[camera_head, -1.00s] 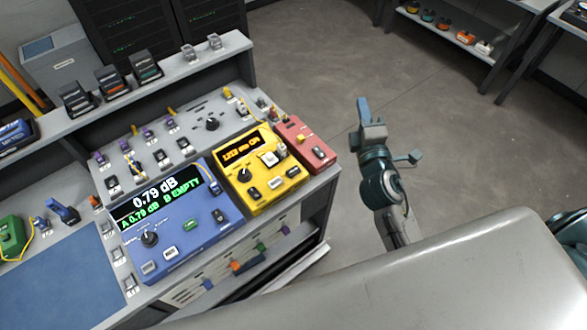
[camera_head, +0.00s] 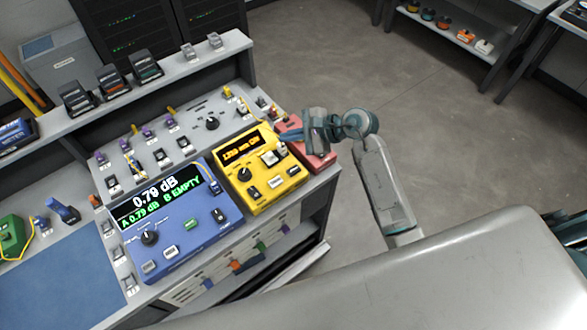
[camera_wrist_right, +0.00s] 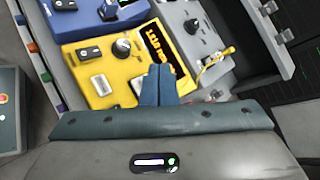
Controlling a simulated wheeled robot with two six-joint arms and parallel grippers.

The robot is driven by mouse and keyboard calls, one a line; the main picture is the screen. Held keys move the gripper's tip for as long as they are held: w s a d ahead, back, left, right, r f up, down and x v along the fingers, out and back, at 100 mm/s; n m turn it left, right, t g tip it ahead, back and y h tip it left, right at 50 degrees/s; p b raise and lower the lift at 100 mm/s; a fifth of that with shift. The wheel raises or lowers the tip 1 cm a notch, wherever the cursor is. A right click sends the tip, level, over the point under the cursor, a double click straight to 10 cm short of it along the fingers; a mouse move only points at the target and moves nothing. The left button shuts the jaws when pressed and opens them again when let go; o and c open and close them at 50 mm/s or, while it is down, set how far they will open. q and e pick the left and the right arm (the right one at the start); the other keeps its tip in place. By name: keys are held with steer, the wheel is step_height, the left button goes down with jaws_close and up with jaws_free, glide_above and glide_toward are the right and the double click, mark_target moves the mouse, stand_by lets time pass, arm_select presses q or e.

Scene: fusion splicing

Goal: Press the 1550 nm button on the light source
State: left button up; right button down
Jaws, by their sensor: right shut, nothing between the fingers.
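The light source is the yellow box (camera_head: 265,202) with an orange lit display (camera_head: 241,148); its wavelength text is too small to read surely. In the head view, its front face carries a black knob (camera_head: 244,174), a black switch (camera_head: 254,193) and a pale button (camera_head: 275,183). The pale button also shows in the wrist view (camera_wrist_right: 102,85). I cannot read which button is marked 1550 nm. My right gripper (camera_head: 290,136) is shut and empty, its blue fingers over the box's right-hand part. In the wrist view, the fingers (camera_wrist_right: 158,85) hide part of the panel; contact cannot be told.
A blue power meter (camera_head: 190,250) reading 0.79 dB stands left of the light source. A red box (camera_head: 318,160) stands on its right, partly behind my right gripper. Grey panels with connectors lie behind. Open floor (camera_head: 440,150) lies right of the bench.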

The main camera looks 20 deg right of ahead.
steer(key=f, duration=0.1)
steer(key=d+f+n+g+h, duration=0.1)
steer(key=d+f+n+g, duration=0.1)
steer(key=shift+s+f+h, duration=0.1)
steer(key=shift+s+h, duration=0.15)
steer(key=shift+h, duration=0.15)
steer(key=shift+f, duration=0.1)
steer(key=b, duration=0.5)
glide_above(297, 170)
step_height(297, 170, down, 8)
steer(key=shift+r, duration=0.1)
steer(key=shift+f+b, duration=0.4)
steer(key=shift+f, duration=0.05)
stand_by(1.4)
steer(key=shift+f+b, duration=0.35)
steer(key=shift+b, duration=0.3)
